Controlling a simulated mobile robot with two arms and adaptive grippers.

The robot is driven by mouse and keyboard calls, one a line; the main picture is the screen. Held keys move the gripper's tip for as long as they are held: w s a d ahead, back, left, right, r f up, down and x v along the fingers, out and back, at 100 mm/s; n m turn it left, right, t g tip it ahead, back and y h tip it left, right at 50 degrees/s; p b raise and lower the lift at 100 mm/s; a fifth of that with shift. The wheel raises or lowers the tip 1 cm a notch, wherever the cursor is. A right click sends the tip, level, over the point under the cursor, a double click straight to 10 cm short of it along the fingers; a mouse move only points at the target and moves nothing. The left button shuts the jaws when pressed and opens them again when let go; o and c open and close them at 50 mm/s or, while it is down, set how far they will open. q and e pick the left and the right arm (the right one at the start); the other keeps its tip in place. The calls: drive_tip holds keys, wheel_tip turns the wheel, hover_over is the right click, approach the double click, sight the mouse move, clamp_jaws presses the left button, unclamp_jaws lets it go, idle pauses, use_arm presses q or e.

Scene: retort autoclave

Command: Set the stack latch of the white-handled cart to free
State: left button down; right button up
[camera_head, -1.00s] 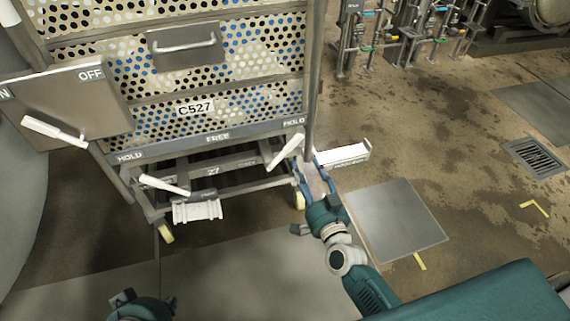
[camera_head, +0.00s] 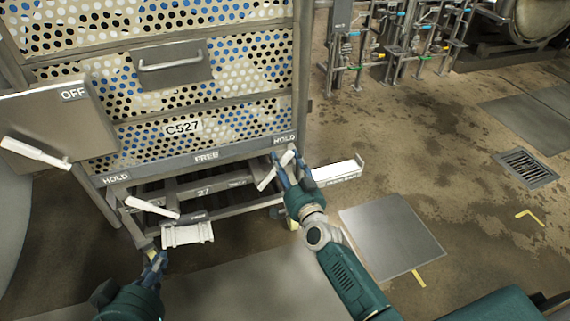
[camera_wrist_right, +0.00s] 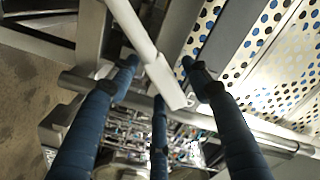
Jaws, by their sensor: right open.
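The cart (camera_head: 205,157) has a grey strip marked HOLD at both ends and FREE in the middle. Below it, one white lever (camera_head: 152,208) lies tilted near the left HOLD. Another white lever (camera_head: 266,179) slants up toward the right HOLD. My right gripper (camera_head: 284,163) is open at this right lever. In the right wrist view the white lever (camera_wrist_right: 160,75) passes between its blue fingers; I cannot tell whether they touch it. My left gripper (camera_head: 154,262) is low at the left, below the cart's left side; its fingers are too small to read.
A panel marked OFF (camera_head: 58,118) with a white handle (camera_head: 35,153) juts out at the left. A white pedal-like part (camera_head: 187,234) hangs at the cart's base. A white-topped bracket (camera_head: 338,172) projects right of the cart. Floor at the right is open, with a metal plate (camera_head: 392,236).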

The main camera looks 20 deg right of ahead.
drive_tip(key=shift+w, duration=0.1)
clamp_jaws()
idle(0.3)
